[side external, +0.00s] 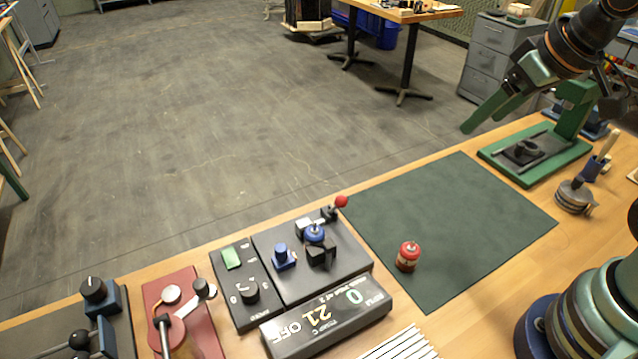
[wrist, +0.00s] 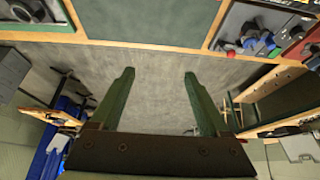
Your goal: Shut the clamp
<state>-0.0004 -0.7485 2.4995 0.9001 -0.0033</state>
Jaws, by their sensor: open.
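The clamp (side external: 331,213), with a red ball on its lever, is on the back edge of a dark test panel (side external: 350,262) in the side external view. The lever leans out to the right. A blue-topped cylinder (side external: 315,233) sits in a black holder just in front of it; whether the clamp touches it, I cannot tell. My gripper (side external: 482,122) is high at the upper right, well away from the clamp. In the wrist view my gripper (wrist: 159,76) has its two green fingers wide apart with nothing between them. The panel shows at that view's upper right, small.
A red cylinder (side external: 407,257) stands on the dark green mat (side external: 470,225). A green press (side external: 545,150) stands at the right back. A display box (side external: 328,318) reads 0, 21 and OFF. A red fixture (side external: 183,318) is to the left. Much of the mat is clear.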

